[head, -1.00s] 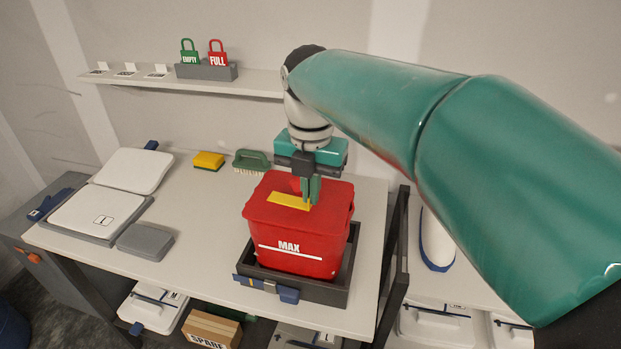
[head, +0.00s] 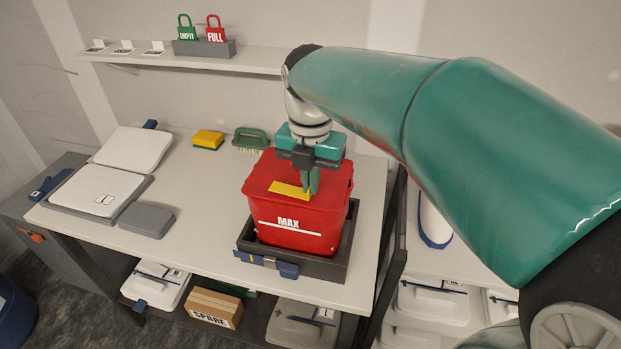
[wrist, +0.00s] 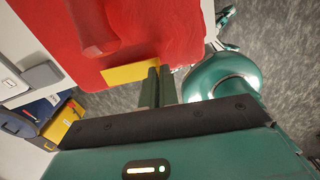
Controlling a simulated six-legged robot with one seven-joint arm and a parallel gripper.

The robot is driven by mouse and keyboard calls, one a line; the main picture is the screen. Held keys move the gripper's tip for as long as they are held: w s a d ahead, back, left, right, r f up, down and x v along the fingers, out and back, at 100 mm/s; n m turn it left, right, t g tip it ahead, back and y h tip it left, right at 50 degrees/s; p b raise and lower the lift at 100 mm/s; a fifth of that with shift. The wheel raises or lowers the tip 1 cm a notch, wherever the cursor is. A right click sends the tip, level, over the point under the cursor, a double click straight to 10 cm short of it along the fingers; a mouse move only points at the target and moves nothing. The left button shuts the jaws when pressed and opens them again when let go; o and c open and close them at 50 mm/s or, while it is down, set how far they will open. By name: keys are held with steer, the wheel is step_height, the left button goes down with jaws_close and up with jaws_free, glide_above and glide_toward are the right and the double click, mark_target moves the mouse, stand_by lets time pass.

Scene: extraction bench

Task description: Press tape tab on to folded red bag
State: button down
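The folded red bag (head: 318,172) lies over the top of a red bin marked MAX (head: 300,232), which stands in a dark tray (head: 330,266) on the bench. A yellow tape tab (head: 288,190) lies across the bag's top. My gripper (head: 311,192) points down at the tab's right end. In the wrist view the tab (wrist: 128,73) reaches the fingertips (wrist: 157,72), and the red bag (wrist: 170,30) fills the area beyond. The fingers look close together with a thin line between them. Whether they pinch the tab's end or only touch it is unclear.
A grey block (head: 146,220), white lids (head: 100,190), a yellow sponge (head: 208,140) and a green brush (head: 250,139) lie on the bench left of and behind the bin. Green and red padlocks (head: 214,30) stand on the wall shelf. The bench's middle left is clear.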

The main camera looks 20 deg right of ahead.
steer(key=shift+f, duration=0.55)
stand_by(0.9)
steer(key=c, duration=1.6)
jaws_free()
step_height(320, 180, up, 14)
steer(key=shift+f, duration=0.1)
